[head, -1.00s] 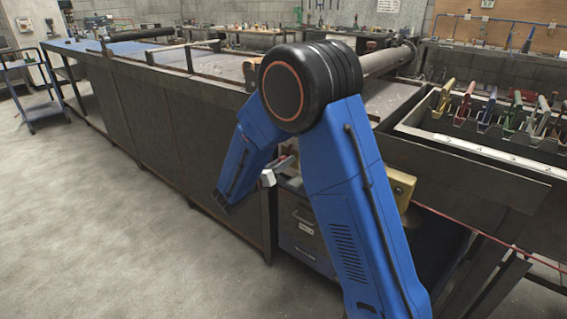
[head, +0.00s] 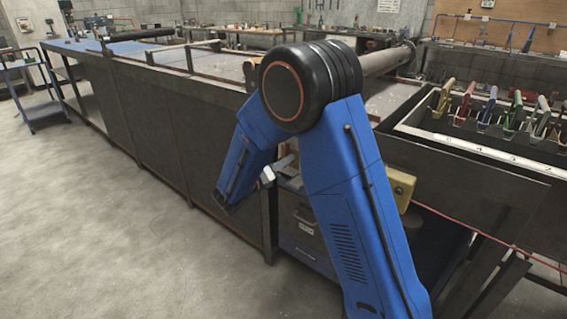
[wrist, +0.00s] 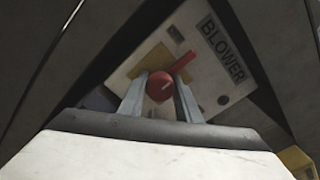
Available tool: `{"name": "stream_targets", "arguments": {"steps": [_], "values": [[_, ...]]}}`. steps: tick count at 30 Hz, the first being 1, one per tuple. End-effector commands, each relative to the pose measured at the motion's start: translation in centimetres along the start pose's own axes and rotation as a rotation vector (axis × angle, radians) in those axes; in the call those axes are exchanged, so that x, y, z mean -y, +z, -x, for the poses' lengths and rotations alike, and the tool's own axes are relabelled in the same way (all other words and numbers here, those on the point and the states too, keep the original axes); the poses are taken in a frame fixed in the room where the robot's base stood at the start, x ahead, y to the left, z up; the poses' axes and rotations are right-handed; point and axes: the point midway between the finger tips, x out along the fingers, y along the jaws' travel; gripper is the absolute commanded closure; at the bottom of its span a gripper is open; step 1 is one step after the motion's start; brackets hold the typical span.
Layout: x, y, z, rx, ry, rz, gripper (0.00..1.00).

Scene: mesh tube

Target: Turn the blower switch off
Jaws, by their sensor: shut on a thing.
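The blower switch is a red round knob (wrist: 160,87) with a red lever (wrist: 182,63) pointing to the upper right in the wrist view. It sits on a pale panel (wrist: 207,84) labelled BLOWER, which appears tilted in that view. A yellowish patch lies behind the knob. My gripper (wrist: 160,95) is shut on the knob, with one grey finger on each side. In the head view my arm hides the switch and most of the gripper.
A long dark bench (head: 140,105) runs along the left, with drawers (head: 301,225) behind my arm. A yellow box (head: 400,188) is right of my arm. A trough with several coloured-handled tools (head: 480,150) stands at the right. The floor (head: 90,220) at left is clear.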

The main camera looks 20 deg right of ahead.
Motion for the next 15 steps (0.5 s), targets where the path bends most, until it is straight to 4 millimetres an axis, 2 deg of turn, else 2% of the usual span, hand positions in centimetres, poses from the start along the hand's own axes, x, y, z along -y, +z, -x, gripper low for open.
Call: {"name": "stream_targets", "arguments": {"steps": [1,2,3,15], "values": [[-0.07,-0.08,0.07,0.0,0.002,0.002,0.92],[-0.07,-0.08,0.07,0.0,0.002,0.002,0.62],[-0.07,-0.07,0.07,0.0,0.001,0.002,0.53],[-0.06,0.01,0.47,0.001,0.002,0.0,0.51]]}}
